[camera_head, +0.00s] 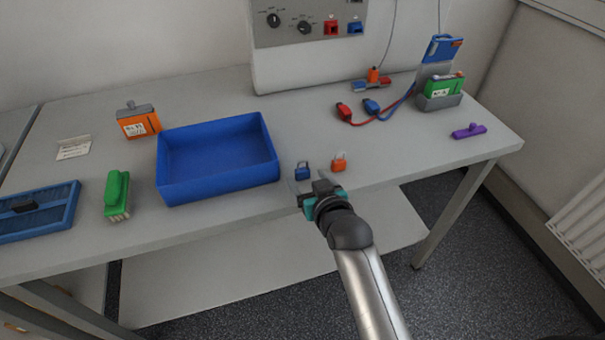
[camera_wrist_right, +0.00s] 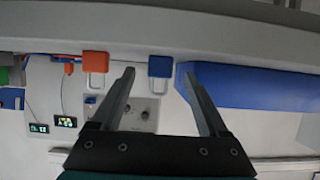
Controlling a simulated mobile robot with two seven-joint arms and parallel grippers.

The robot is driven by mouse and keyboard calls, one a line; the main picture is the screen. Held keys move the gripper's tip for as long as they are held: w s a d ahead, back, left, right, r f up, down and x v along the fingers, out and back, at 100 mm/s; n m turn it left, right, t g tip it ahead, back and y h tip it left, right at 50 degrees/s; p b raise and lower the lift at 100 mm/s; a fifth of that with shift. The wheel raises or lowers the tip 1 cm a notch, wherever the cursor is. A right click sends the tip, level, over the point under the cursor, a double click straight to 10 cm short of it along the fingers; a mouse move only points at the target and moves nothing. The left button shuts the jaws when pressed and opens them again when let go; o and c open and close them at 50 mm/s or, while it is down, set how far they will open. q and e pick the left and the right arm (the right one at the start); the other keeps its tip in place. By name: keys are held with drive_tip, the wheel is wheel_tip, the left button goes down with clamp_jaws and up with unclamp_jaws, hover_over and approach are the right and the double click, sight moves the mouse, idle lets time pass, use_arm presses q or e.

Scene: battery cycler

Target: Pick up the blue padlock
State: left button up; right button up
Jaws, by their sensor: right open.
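The blue padlock (camera_head: 302,172) stands upright on the table near its front edge, just right of the blue bin. In the right wrist view the blue padlock (camera_wrist_right: 160,66) shows between the tips of the two fingers, with its shackle hanging down in that picture. My right gripper (camera_head: 309,184) is open and empty, just in front of the padlock at the table edge; its fingers (camera_wrist_right: 157,76) spread to either side in the wrist view. I cannot tell whether they touch the padlock. My left gripper is not in view.
An orange padlock (camera_head: 338,163) stands close to the right of the blue one. The blue bin (camera_head: 222,190) is close on the left. Red and blue clips (camera_head: 371,107) on cables lie behind.

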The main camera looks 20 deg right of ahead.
sight(302, 170)
drive_tip(key=shift+x, duration=1.35)
clamp_jaws()
